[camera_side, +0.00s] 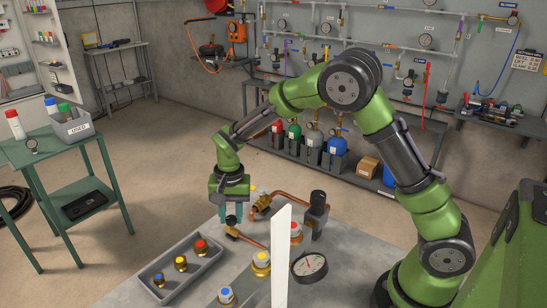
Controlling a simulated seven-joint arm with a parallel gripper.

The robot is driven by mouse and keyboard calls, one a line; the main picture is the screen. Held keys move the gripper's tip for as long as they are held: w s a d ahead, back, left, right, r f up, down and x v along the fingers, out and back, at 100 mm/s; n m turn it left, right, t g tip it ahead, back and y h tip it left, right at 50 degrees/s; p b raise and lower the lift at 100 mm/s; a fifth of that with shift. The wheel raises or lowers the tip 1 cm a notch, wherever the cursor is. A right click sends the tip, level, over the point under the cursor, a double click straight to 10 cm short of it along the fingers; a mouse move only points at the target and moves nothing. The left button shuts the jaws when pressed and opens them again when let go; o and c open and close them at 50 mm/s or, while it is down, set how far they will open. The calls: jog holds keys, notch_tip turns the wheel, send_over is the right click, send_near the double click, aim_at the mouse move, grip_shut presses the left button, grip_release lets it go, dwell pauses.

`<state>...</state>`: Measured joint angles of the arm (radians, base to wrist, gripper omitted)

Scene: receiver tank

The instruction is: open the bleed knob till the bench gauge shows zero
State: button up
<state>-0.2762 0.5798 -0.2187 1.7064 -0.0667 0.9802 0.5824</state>
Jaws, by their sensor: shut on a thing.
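My gripper (232,208) points down at the far edge of the grey bench. Its teal fingers are shut on a small dark knob (231,220), which looks like the bleed knob, above a brass fitting and pipe. The fingers hide part of the knob. The bench gauge (310,266) is a round dial with a dark rim and white face, to the right and nearer the camera. It is tilted, and its reading is too small to tell.
A grey tray (154,289) with several brass fittings with coloured caps lies on the bench. A black-topped fitting (318,205) and copper pipe (292,200) stand right of my gripper.

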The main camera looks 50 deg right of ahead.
aim_at(233, 219)
jog(key=m, duration=0.4)
jog(key=shift+r+m, duration=0.1)
jog(key=shift+m, duration=0.2)
grip_shut()
jog(key=m, duration=0.5)
jog(key=shift+m, duration=0.3)
grip_release()
jog(key=shift+h, duration=0.3)
jog(key=o, duration=1.1)
jog(key=shift+c, duration=0.2)
notch_tip(233, 219, up, 17)
jog(key=shift+s, duration=0.35)
jog(key=shift+a, duration=0.1)
